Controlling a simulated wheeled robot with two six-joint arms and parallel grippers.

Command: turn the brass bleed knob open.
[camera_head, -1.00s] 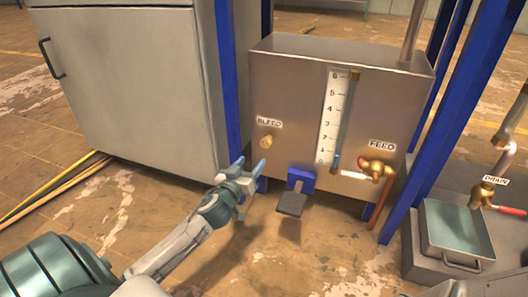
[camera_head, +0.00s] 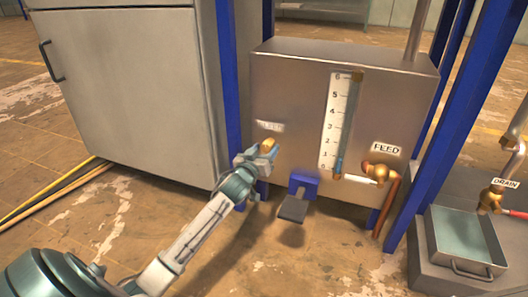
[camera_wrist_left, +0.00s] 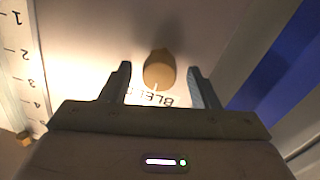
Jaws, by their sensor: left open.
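The brass bleed knob (camera_head: 269,144) sticks out of the front of the grey metal tank (camera_head: 290,100), just below the BLEED label (camera_head: 270,126). My left gripper (camera_head: 262,152) is at the knob in the head view, partly covering it. In the left wrist view the knob (camera_wrist_left: 159,70) shows between the two fingers of the open left gripper (camera_wrist_left: 160,82), with space on both sides. I cannot tell how far the fingertips reach along the knob. My right gripper is not in view.
A sight gauge (camera_head: 337,122) with a number scale is on the tank. A feed valve (camera_head: 381,170) is at its right, and a blue-mounted pedal (camera_head: 294,208) is below. Blue posts (camera_head: 230,75) flank the tank. A drain pan (camera_head: 466,240) stands at the right.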

